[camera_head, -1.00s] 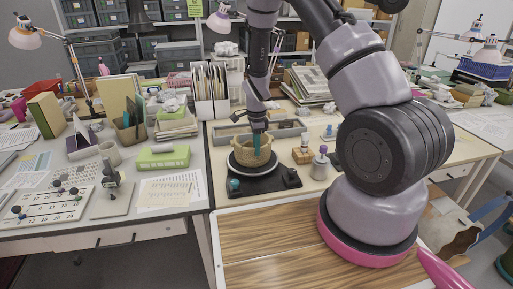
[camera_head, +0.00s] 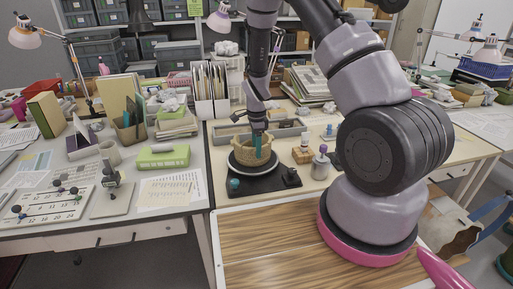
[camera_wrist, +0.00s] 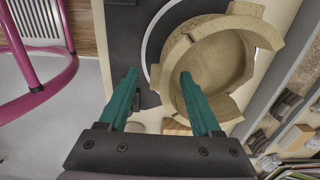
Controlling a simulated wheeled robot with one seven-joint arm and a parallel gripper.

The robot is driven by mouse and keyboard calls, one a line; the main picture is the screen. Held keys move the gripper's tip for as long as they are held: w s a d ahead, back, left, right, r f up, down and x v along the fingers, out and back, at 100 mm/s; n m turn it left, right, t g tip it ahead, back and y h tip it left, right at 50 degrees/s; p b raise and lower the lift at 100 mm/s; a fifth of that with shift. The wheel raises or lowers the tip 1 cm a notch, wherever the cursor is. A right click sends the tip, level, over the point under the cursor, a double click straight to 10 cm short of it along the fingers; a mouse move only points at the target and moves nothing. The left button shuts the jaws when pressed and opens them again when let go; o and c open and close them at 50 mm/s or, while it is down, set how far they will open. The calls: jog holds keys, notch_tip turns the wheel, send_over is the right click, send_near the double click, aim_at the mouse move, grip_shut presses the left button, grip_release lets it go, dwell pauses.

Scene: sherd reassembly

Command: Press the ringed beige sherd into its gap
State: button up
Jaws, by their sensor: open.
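My gripper (camera_head: 262,146) is at the pot. In the wrist view its two teal fingers (camera_wrist: 158,74) are spread apart, one over the pot and one beside its left wall, with nothing clearly held between them. I cannot tell the ringed sherd apart from the rest of the pot, and no ring mark shows.
The black base (camera_head: 265,184) also bears a teal cup (camera_head: 234,184) and a dark knob (camera_head: 291,176). A small wooden block (camera_head: 302,155) and a grey bottle (camera_head: 320,166) stand close on the right. A long grey tray (camera_head: 232,135) lies behind.

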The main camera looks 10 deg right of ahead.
notch_tip(320, 180, up, 11)
dwell(0.4)
jog(key=s+d+r+n+t+y, duration=0.1)
jog(key=s+d+r+n+t, duration=0.2)
jog(key=r, duration=0.8)
jog(key=s+r+n+y, duration=0.1)
jog(key=s+r+n, duration=0.3)
jog(key=r, duration=0.7)
jog(key=s+d+r+n+t, duration=0.1)
jog(key=s+r+n+t, duration=0.1)
jog(key=s+r, duration=0.3)
jog(key=s+d+r+n+t, duration=0.1)
jog(key=s+r+n, duration=0.4)
jog(key=s, duration=0.7)
jog(key=shift+s+d+r+t, duration=0.25)
jog(key=shift+d+r+t, duration=0.15)
jog(key=shift+r+t, duration=0.25)
